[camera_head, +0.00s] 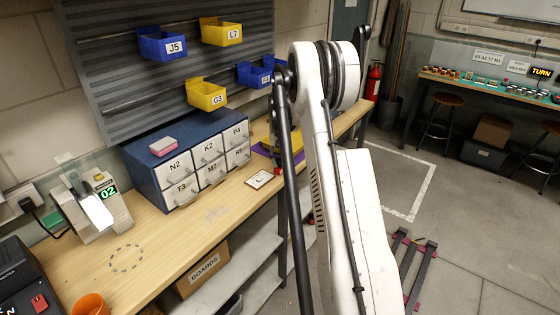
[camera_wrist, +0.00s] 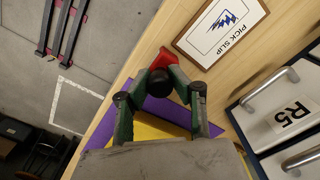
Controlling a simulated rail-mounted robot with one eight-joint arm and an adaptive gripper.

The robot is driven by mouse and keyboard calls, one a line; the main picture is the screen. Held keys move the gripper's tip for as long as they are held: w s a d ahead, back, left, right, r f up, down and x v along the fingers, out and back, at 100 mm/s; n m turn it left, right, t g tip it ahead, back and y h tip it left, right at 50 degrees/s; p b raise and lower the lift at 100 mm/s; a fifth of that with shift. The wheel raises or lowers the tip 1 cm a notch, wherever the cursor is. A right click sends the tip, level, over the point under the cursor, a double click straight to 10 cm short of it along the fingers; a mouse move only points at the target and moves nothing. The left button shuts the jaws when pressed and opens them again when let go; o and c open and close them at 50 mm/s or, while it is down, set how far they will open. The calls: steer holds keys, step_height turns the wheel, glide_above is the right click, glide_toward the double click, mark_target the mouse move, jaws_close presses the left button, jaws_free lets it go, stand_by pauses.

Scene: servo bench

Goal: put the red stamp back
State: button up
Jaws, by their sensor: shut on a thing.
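The red stamp, with a red base (camera_wrist: 165,60) and a round black knob (camera_wrist: 160,84), is between the fingertips of my gripper (camera_wrist: 160,92) in the wrist view. My gripper is shut on it. In the head view a small red bit of the stamp (camera_head: 278,171) shows beside my arm, close over the bench near the pick slip card; my arm hides most of the gripper there. The framed pick slip card (camera_wrist: 221,28) lies on the bench just beyond the stamp in the wrist view. I cannot tell whether the stamp touches the bench.
A purple mat (camera_wrist: 98,143) and a yellow thing (camera_wrist: 150,129) lie under my gripper. The blue drawer cabinet (camera_head: 145,177) with labelled white drawers stands beside it, handles sticking out. Yellow and blue bins (camera_head: 220,32) hang above. The bench's front-left surface (camera_head: 180,235) is mostly clear.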

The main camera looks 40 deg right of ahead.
steer(key=shift+f, duration=0.2)
steer(key=o, duration=0.9)
steer(key=shift+r, duration=0.1)
steer(key=shift+r, duration=0.1)
